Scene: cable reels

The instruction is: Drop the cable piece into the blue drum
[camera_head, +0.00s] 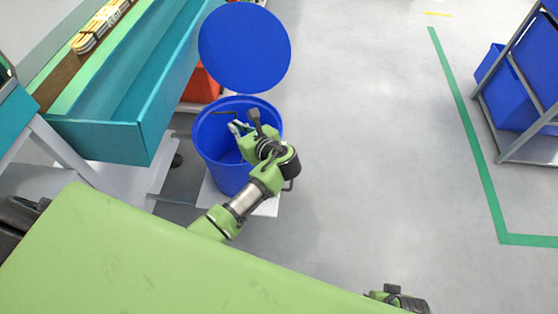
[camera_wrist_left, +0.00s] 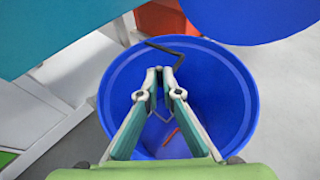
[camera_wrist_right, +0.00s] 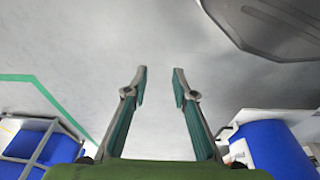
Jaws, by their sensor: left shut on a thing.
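The dark, bent cable piece (camera_wrist_left: 166,50) is held at the fingertips of my left gripper (camera_wrist_left: 165,75). In the head view the cable piece (camera_head: 222,112) shows as a thin dark line over the mouth of the blue drum (camera_head: 216,165). My left gripper (camera_head: 238,128) is shut on it, above the drum's opening. In the left wrist view the drum's rim (camera_wrist_left: 252,100) surrounds the fingers, and a small orange-red piece (camera_wrist_left: 171,136) shows inside. My right gripper (camera_wrist_right: 162,72) is open and empty, above the grey floor in its wrist view.
A round blue lid (camera_head: 245,47) stands raised behind the drum. A rack with blue bins (camera_head: 510,92) stands at the far right. The floor between is clear.

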